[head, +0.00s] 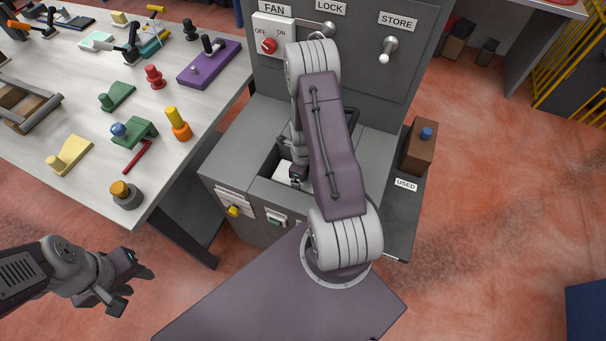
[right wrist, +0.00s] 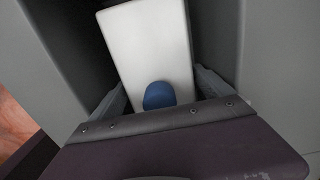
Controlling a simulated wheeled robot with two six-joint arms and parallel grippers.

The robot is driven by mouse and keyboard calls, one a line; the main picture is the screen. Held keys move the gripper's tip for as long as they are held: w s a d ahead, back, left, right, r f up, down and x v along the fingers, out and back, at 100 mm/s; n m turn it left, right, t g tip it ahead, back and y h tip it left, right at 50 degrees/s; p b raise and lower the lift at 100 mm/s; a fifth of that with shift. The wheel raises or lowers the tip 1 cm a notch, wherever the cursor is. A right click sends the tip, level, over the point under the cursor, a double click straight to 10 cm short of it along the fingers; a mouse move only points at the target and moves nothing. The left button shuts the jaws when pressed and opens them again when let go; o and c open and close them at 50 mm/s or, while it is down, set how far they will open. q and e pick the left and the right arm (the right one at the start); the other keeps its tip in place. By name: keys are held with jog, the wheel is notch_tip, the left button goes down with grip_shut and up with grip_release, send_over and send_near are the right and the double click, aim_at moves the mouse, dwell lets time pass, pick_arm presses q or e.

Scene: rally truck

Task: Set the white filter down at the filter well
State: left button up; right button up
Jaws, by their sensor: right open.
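The white filter (right wrist: 150,45) is a white block with a blue knob (right wrist: 158,95). In the right wrist view it sits inside a dark, grey-walled well (right wrist: 215,25), slightly tilted in the picture. In the head view only a small white part of it (head: 284,171) shows in the cabinet opening, the rest hidden by my right arm. My right gripper (right wrist: 160,82) is open, with its fingers on either side of the filter's knob end. My left gripper (head: 136,290) is open and empty in front of the workbench, away from the cabinet.
A brown block with a blue knob (head: 418,148) stands on the side shelf marked USED (head: 402,205). The grey panel (head: 350,65) behind has a red fan switch (head: 269,45) and a store lever (head: 388,50). The workbench (head: 75,110) at left holds several parts and tools.

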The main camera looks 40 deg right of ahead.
notch_tip(320, 180, up, 12)
jog(key=shift+r+p, duration=0.1)
jog(key=shift+p, duration=0.25)
jog(key=s+a+r+n, duration=0.1)
jog(key=a+r+n, duration=0.2)
jog(key=n, duration=0.7)
jog(key=s+a+r+n, duration=0.2)
jog(key=a+r+n, duration=0.1)
jog(key=a+n, duration=0.4)
jog(key=s+a+r+n+t, duration=0.1)
jog(key=a+n, duration=0.4)
jog(key=n, duration=0.8)
jog(key=shift+s+a+r, duration=0.35)
jog(key=shift+s+r, duration=0.35)
jog(key=shift+r, duration=0.25)
